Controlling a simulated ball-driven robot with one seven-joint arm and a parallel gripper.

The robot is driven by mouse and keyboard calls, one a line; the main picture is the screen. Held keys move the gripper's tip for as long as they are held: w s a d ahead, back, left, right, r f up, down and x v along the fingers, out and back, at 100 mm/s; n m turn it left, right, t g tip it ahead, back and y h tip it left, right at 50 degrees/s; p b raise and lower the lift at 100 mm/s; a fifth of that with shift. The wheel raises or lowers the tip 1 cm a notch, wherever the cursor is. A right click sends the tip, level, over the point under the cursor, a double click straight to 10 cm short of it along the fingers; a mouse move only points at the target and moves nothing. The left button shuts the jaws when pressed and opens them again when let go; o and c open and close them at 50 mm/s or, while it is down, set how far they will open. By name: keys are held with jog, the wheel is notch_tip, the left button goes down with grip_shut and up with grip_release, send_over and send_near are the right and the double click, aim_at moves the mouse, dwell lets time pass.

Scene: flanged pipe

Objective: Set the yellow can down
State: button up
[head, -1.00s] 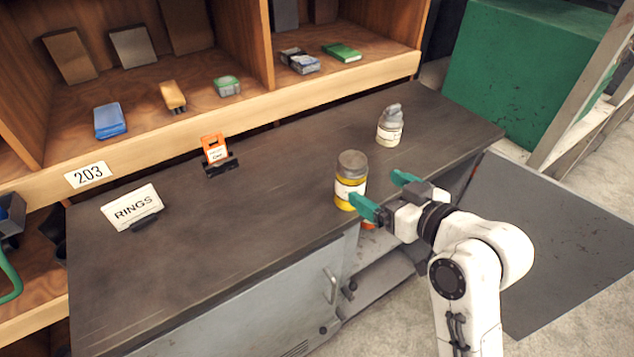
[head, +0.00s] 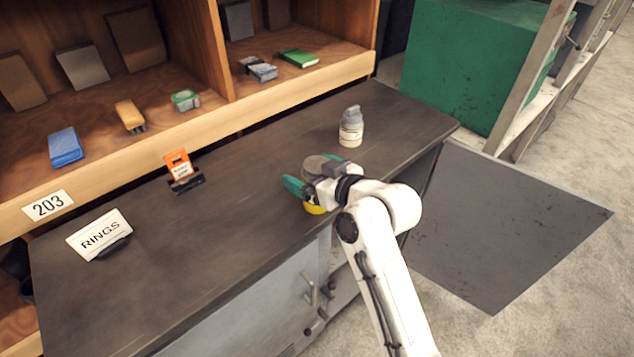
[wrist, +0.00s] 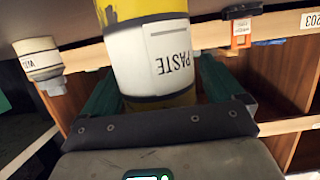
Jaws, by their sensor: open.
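The yellow can (head: 314,209) stands upright near the front edge of the dark bench top (head: 230,235). It has a grey lid, and my gripper hides much of it in the head view. In the wrist view the can (wrist: 155,50) appears upside down, with a white label reading PASTE. My gripper (head: 303,178) is around the can, with its green fingers on either side. In the wrist view the jaws of my gripper (wrist: 158,88) are open, one finger left and one right of the can. Whether either finger touches it is unclear.
A white-labelled bottle (head: 351,130) stands farther back on the bench, to the right. A RINGS sign (head: 100,234) and an orange tag on a stand (head: 181,168) are to the left. Shelves with small boxes line the back. The bench middle is clear.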

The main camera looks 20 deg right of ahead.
jog(key=shift+r, duration=0.1)
jog(key=c, duration=1.4)
